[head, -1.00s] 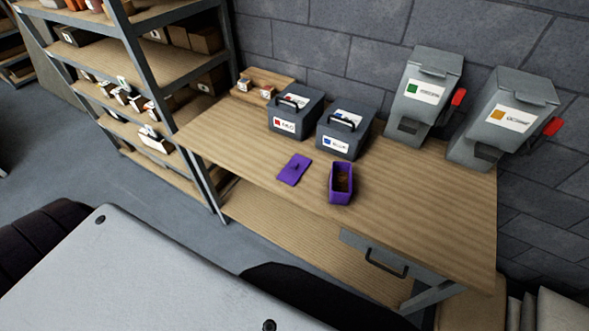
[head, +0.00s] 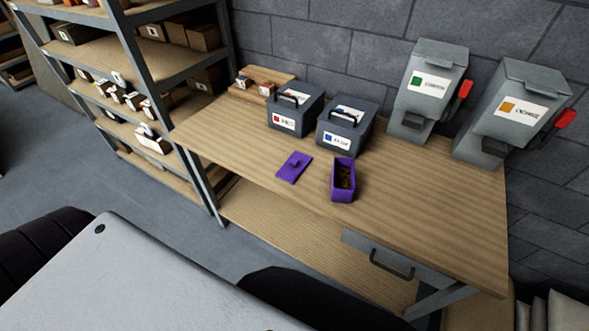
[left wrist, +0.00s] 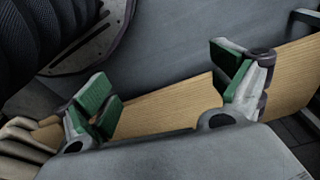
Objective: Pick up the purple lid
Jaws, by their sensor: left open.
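The purple lid (head: 294,167) lies flat on the wooden workbench (head: 420,200), with a small knob on top. Right beside it, apart from it, stands an open purple box (head: 343,181) with brown contents. Neither gripper shows in the head view. In the left wrist view my left gripper (left wrist: 165,95) is open, its green-padded fingers wide apart with nothing between them. A wooden surface shows behind the fingers there; the lid does not show in that view. My right gripper is not in view.
Two dark grey handled boxes (head: 294,110) (head: 346,128) stand behind the lid. Two grey dispensers with red levers (head: 428,92) (head: 510,112) stand at the back right. A shelf rack (head: 150,70) is at left. The bench front around the lid is clear.

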